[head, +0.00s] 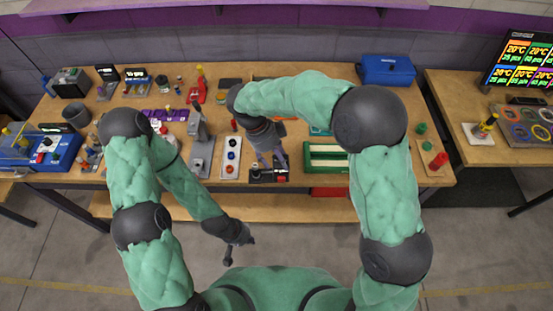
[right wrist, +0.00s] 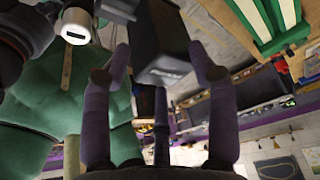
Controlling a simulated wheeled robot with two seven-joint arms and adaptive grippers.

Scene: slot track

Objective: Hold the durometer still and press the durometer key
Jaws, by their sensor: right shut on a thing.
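In the right wrist view a dark grey, box-like body, which I take for the durometer (right wrist: 165,48), sits between the two purple fingers of my right gripper (right wrist: 165,70). The gripper is shut on it. Its key cannot be made out. In the head view my right gripper (head: 272,160) points down over the front middle of the bench, and the held body is too small and covered to tell clearly. My left gripper (head: 239,252) hangs low in front of the bench, well apart from the durometer; its finger opening is too small to judge.
A green-and-white rack (head: 325,157) is to the right. The floor before the bench is clear.

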